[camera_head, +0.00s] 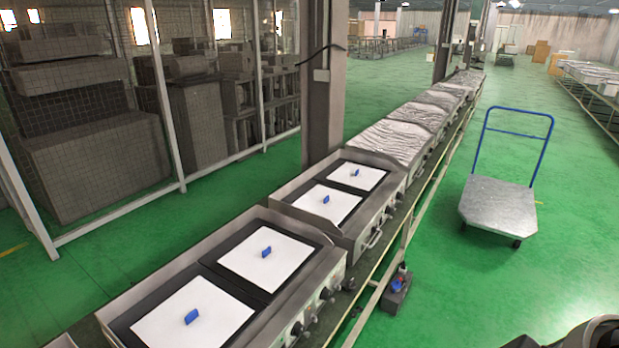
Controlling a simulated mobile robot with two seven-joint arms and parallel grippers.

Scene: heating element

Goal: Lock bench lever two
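Four-sided metal bench units stand in a row on a long rail line. The nearest unit (328,271) and the one behind it (378,218) each hold two white plates with a small blue upright handle, such as the near handle (191,317) and the one behind it (266,252). Dark knobs (297,328) line the right face of the nearest unit. A dark device with a blue part (397,291) sits low beside the rail. I cannot tell which part is bench lever two. Neither gripper shows; a dark rounded part at the bottom right corner may be my arm.
A grey platform trolley (499,205) with a blue push handle stands on the green floor at the right. A pillar (324,90) and a mesh fence (165,100) stand left of the line. The floor between line and trolley is mostly clear.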

